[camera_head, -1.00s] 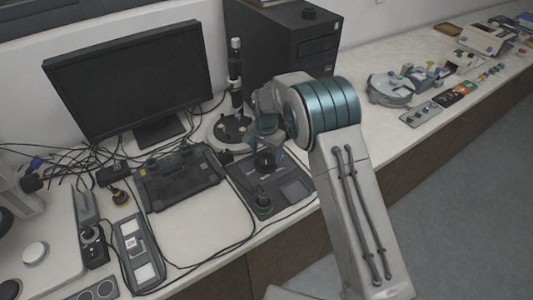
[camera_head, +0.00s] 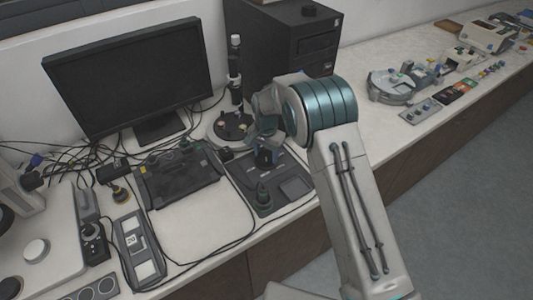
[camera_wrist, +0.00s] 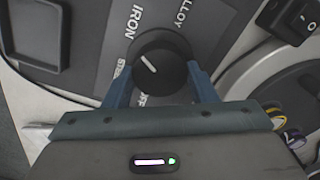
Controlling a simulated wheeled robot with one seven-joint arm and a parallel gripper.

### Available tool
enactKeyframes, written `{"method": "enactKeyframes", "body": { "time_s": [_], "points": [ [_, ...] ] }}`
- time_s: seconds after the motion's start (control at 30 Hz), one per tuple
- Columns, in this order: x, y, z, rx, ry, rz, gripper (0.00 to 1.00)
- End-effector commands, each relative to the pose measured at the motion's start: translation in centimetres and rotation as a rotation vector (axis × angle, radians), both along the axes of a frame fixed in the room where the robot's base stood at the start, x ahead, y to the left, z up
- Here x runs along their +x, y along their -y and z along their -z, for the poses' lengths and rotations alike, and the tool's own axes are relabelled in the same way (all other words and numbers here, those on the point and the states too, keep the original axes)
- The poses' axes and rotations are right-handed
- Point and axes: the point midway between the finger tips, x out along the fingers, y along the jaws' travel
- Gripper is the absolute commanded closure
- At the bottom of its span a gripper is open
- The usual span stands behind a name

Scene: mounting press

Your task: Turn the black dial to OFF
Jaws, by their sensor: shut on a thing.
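The black dial (camera_wrist: 161,66) is round, with a white pointer line. It sits on a dark grey panel (camera_wrist: 97,40) in the wrist view. Its pointer aims up and left in that view, towards the label IRON. ALLOY is printed farther up and right, and lettering below the dial is partly covered. My gripper (camera_wrist: 160,76) is shut on the dial, one blue-grey finger on each side. In the head view my gripper (camera_head: 267,150) is over the dark panel unit (camera_head: 290,187), and mostly hides the dial.
A dark control box (camera_head: 180,180) stands to the left and a round-based stand (camera_head: 232,125) behind. Cables run along the desk's front. The wrist view shows a rocker switch (camera_wrist: 292,18) at the upper right.

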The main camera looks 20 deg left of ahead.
Motion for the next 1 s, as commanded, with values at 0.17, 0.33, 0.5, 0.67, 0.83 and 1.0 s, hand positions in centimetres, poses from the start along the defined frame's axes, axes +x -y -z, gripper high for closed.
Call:
{"method": "enactKeyframes", "body": {
  "time_s": [0.17,0.33,0.5,0.67,0.83,1.0],
  "points": [
    [0.05,-0.08,0.21,0.003,0.002,-0.083,0.71],
    [0.04,-0.11,0.29,0.003,0.001,-0.215,0.71],
    [0.02,-0.13,0.30,0.002,0.001,-0.374,0.71],
    [0.05,-0.13,0.19,0.003,0.002,-0.526,0.71],
    [0.02,-0.16,0.14,0.002,0.001,-0.689,0.71],
    [-0.01,-0.22,0.09,0.003,0.002,-0.850,0.71]
  ]
}}
